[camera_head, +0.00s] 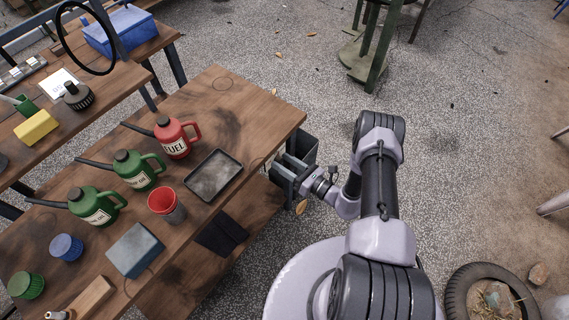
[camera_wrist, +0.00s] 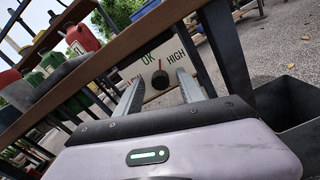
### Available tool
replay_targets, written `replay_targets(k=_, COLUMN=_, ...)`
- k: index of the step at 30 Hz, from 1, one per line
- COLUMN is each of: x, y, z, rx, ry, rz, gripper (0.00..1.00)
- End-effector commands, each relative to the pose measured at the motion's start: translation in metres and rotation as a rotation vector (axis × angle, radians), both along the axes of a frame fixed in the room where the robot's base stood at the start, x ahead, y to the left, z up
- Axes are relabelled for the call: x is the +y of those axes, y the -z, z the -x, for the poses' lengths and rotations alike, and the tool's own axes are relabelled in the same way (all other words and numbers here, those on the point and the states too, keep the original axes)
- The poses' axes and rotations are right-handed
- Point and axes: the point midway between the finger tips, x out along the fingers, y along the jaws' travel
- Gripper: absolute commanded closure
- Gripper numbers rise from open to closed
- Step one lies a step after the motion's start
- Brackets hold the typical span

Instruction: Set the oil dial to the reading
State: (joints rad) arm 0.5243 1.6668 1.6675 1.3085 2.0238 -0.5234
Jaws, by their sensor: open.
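The oil dial shows in the wrist view as a pale plate (camera_wrist: 150,55) under the table edge, lettered OK at the top and HIGH at the right. The lettering at its left is partly hidden by a finger. Its dark round knob (camera_wrist: 160,80) sits between the tips of my open gripper (camera_wrist: 160,76), with a finger on either side. I cannot tell whether the fingers touch it, or where its pointer stands. In the head view my gripper (camera_head: 284,172) is at the table's right edge, and the dial is hidden. A white card (camera_head: 61,83) on the back bench has writing too small to read.
The wooden table (camera_head: 262,112) holds a red fuel can (camera_head: 174,138), green oil cans (camera_head: 134,170), a dark tray (camera_head: 214,175) and a red cup (camera_head: 163,201). A dark bin (camera_head: 300,148) stands beside my gripper. A tire (camera_head: 462,290) lies at the lower right.

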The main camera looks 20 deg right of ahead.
Motion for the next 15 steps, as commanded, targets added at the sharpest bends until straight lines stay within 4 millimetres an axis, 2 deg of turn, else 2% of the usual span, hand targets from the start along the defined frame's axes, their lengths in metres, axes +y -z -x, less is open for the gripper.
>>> replay_targets(k=7, x=0.0002, y=-0.0004, z=-0.0006, rx=0.0, ry=0.0, rz=0.0, gripper=0.56)
replay_targets(k=13, x=0.0002, y=-0.0003, z=-0.0003, rx=0.0, ry=-0.001, rz=0.0, gripper=0.95)
replay_targets(k=14, x=0.0002, y=-0.0003, z=-0.0003, rx=0.0, ry=-0.001, rz=0.0, gripper=1.0)
replay_targets(k=15, x=0.0002, y=-0.0003, z=-0.0002, rx=0.0, ry=-0.001, rz=0.0, gripper=1.0)
